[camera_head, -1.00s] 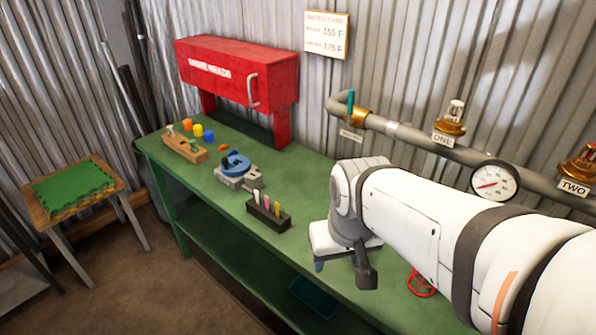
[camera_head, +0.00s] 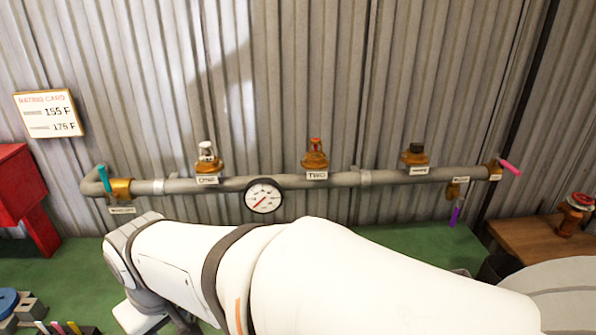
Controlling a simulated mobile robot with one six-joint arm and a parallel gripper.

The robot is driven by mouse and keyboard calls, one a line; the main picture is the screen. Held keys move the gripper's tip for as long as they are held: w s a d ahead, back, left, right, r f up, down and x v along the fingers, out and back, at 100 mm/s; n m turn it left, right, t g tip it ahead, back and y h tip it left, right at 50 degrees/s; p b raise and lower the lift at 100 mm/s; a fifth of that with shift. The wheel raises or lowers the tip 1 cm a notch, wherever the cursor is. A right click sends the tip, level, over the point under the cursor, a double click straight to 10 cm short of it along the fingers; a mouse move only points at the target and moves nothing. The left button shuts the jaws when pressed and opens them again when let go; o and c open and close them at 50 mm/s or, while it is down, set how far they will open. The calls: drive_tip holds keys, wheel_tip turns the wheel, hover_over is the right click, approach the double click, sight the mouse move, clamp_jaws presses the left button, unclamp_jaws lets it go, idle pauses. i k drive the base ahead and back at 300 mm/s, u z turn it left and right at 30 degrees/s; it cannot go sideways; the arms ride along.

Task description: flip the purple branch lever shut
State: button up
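The purple lever (camera_head: 456,215) hangs down, slightly tilted, from a small brass branch valve (camera_head: 453,190) under the right end of the grey pipe (camera_head: 385,178). A small label (camera_head: 461,180) sits at this branch, too small to read. Nothing touches the lever. My white arm crosses the lower part of the view, below the pipe and apart from the lever. My gripper's fingers do not show, so their opening is hidden.
A teal lever (camera_head: 103,178) stands at the left end. Capped outlets and a gauge (camera_head: 264,195) line the pipe. A wooden table (camera_head: 530,240) stands at right.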

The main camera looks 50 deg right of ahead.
sight(461, 200)
drive_tip(key=z, duration=1)
drive_tip(key=k, duration=1.85)
drive_tip(key=z, duration=1.15)
drive_tip(key=i, duration=1.5)
drive_tip(key=u, duration=0.05)
